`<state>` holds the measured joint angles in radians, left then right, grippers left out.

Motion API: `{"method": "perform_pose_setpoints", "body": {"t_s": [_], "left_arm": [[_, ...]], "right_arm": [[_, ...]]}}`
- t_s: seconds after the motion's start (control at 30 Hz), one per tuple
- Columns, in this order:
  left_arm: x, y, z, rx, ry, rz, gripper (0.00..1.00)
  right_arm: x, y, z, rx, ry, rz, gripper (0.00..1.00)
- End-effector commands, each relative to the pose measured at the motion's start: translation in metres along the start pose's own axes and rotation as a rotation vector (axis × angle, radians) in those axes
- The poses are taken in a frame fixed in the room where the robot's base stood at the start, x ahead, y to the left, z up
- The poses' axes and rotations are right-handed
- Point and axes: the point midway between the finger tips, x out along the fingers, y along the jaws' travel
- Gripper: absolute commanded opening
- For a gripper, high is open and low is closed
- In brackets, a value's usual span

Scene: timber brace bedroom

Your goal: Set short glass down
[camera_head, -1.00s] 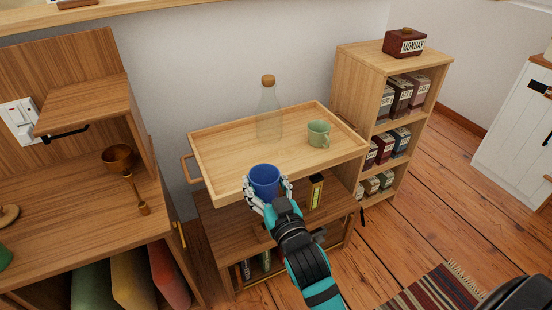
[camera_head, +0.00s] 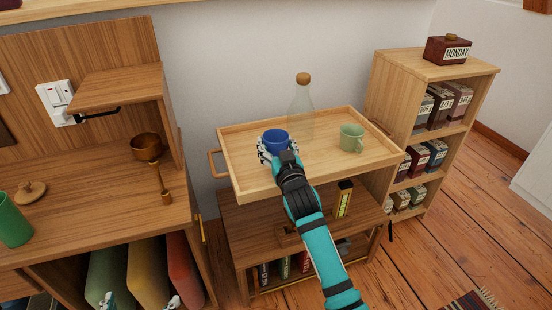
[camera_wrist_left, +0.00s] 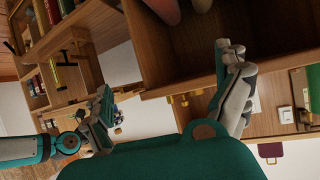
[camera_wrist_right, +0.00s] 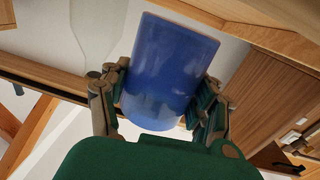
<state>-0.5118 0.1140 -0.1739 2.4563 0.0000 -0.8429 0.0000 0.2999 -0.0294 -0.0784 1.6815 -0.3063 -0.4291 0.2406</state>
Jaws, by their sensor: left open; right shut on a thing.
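The short glass is a blue cup (camera_head: 275,138); it fills the middle of the right wrist view (camera_wrist_right: 168,70). My right gripper (camera_head: 277,152) is shut around its sides, with a finger on each side in the right wrist view (camera_wrist_right: 160,105). The glass is upright over the left part of the wooden tray top (camera_head: 245,182) of a trolley. I cannot tell whether its base touches the tray. My left gripper (camera_head: 139,303) is open and empty at the bottom left of the head view, in front of the desk; its spread fingers show in the left wrist view (camera_wrist_left: 170,95).
A clear bottle with a cork (camera_head: 301,112) stands behind the glass on the tray. A green mug (camera_head: 351,137) stands to the right. The tray has a raised rim. A desk (camera_head: 90,215) is to the left, a shelf with boxes (camera_head: 395,85) to the right.

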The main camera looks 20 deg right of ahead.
Motion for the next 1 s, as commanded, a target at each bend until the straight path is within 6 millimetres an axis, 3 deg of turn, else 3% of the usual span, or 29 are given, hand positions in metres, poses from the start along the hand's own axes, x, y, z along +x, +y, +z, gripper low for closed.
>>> {"method": "perform_pose_setpoints", "body": {"t_s": [0.17, 0.5, 0.97, 1.0], "left_arm": [[0.003, 0.002, -0.014, 0.0, 0.081, 0.005, 1.0], [-0.002, 0.01, -0.071, -0.002, 0.394, 0.023, 1.0], [-0.004, 0.011, -0.079, -0.002, 0.434, 0.026, 1.0], [-0.005, 0.011, -0.08, -0.002, 0.436, 0.026, 1.0]], "right_arm": [[0.003, 0.0, 0.007, 0.0, 0.0, 0.0, 0.16], [0.003, -0.001, 0.034, 0.001, 0.001, 0.0, 0.16], [0.002, -0.002, 0.038, 0.001, 0.001, 0.0, 0.16], [0.002, -0.001, 0.038, 0.001, -0.001, 0.0, 0.67]]}}
